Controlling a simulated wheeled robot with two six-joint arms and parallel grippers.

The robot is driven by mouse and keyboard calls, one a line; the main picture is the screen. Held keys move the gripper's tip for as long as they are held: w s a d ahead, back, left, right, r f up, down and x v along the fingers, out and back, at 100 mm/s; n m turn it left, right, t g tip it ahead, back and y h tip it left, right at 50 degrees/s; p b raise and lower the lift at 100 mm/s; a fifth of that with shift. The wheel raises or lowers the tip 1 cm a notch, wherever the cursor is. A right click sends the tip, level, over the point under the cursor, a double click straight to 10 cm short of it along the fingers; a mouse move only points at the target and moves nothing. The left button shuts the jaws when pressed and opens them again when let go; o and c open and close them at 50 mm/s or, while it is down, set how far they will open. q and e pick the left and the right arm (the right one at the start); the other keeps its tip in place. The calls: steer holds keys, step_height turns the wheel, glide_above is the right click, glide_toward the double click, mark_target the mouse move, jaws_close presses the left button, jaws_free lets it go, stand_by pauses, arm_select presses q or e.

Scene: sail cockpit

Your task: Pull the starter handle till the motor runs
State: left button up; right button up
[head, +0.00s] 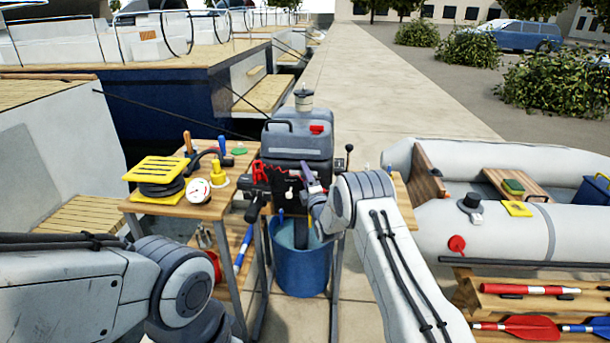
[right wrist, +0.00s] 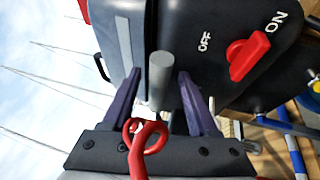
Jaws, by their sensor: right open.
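The motor (head: 297,140), dark grey with a red part on its front, stands upright in the middle of the head view. A short grey cylinder (right wrist: 160,66), which looks like the starter handle, sticks out from the casing. My right gripper (head: 308,178) is at the motor's front, open, with its purple fingers (right wrist: 160,88) on either side of the grey cylinder. My left arm shows at lower left, but its gripper is out of view.
A red coiled cord (right wrist: 148,135) lies across the right wrist view before the gripper's base. A blue bucket (head: 300,272) stands below the motor. A wooden bench (head: 215,208) at left holds a gauge (head: 198,191) and tools. A grey inflatable boat (head: 510,235) is at right.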

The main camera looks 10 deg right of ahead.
jaws_close()
stand_by(1.4)
